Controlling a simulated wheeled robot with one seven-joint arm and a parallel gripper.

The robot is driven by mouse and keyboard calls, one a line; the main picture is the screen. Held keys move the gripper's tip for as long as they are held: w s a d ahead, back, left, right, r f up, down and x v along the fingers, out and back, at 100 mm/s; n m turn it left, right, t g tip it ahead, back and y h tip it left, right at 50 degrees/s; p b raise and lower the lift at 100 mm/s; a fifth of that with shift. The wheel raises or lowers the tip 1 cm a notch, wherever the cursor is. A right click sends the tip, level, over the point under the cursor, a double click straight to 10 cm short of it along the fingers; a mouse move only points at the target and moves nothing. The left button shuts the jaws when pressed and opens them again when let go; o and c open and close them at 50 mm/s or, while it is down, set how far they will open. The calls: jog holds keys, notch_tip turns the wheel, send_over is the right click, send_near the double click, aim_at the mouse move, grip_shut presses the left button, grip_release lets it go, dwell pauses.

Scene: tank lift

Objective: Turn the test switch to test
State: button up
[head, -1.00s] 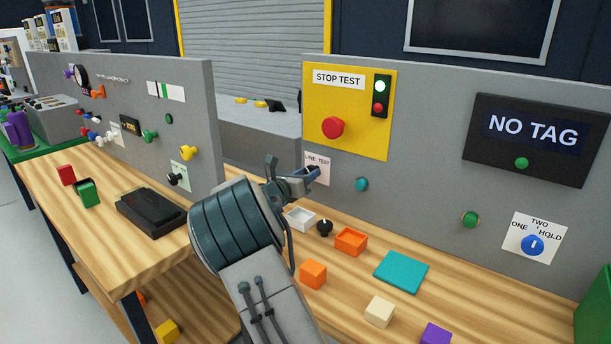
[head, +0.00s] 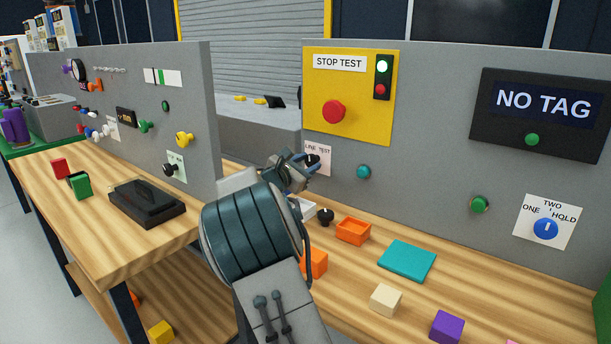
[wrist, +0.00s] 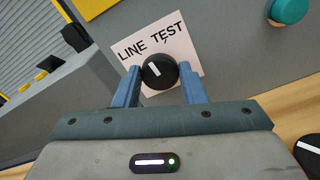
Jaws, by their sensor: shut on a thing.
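The test switch is a round black knob with a white mark on a pale plate labelled LINE and TEST. In the wrist view the knob (wrist: 159,72) sits between my two blue fingers, and its white mark leans to the upper left, towards the LINE side. My gripper (wrist: 160,80) is shut on the knob, one finger on each side. In the head view my gripper (head: 309,161) is at the plate (head: 324,165) on the grey panel and covers part of the plate and knob.
A teal button (head: 364,172) is close to the right of the plate. A red stop button (head: 333,111) on a yellow panel is above. The bench below holds an orange tray (head: 353,231), a black knob (head: 325,217) and a teal mat (head: 407,260).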

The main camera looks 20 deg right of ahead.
jog(key=m+b, duration=0.2)
jog(key=b, duration=0.1)
jog(key=m+b, duration=0.3)
jog(key=shift+f+m, duration=0.3)
jog(key=shift+f, duration=0.1)
jog(key=m+b, duration=0.1)
jog(key=b, duration=0.1)
jog(key=m+b, duration=0.2)
jog(key=shift+d+r+m, duration=0.1)
jog(key=shift+r+m, duration=0.1)
jog(key=shift+m, duration=0.1)
jog(key=shift+s, duration=0.1)
jog(key=o, duration=1)
jog(key=shift+r, duration=0.1)
